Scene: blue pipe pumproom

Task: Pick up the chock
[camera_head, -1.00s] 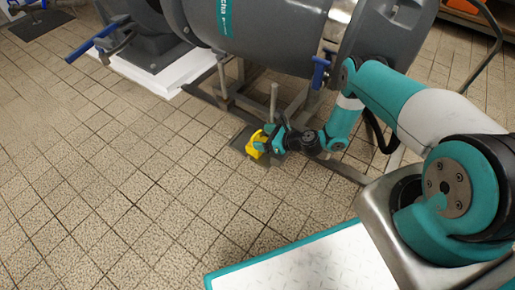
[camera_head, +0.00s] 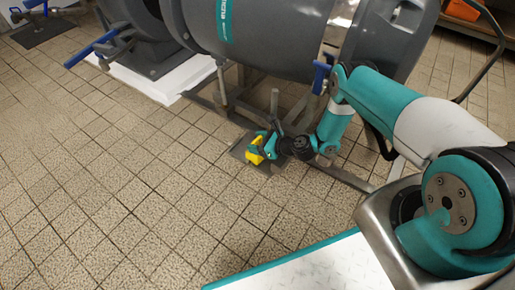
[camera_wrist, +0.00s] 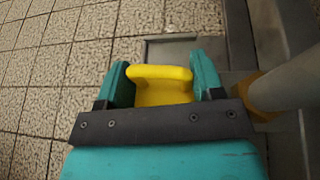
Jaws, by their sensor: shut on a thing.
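The yellow chock (camera_head: 254,151) is at my gripper (camera_head: 262,146), low down beside the grey pump frame in the head view. In the wrist view the yellow chock (camera_wrist: 160,85) sits between the two teal fingers of my gripper (camera_wrist: 162,80). The fingers are shut on it, one at each side. Its lower part is hidden behind the dark gripper plate. A dark grey floor plate (camera_head: 239,153) lies under or close behind it. I cannot tell whether the chock touches the plate.
A large grey pump body (camera_head: 270,40) on a steel frame (camera_head: 205,101) stands behind. An upright post (camera_wrist: 285,85) is close to the right of my gripper. Blue valve handles (camera_head: 320,73) stick out above. The tiled floor (camera_head: 120,190) to the left is clear.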

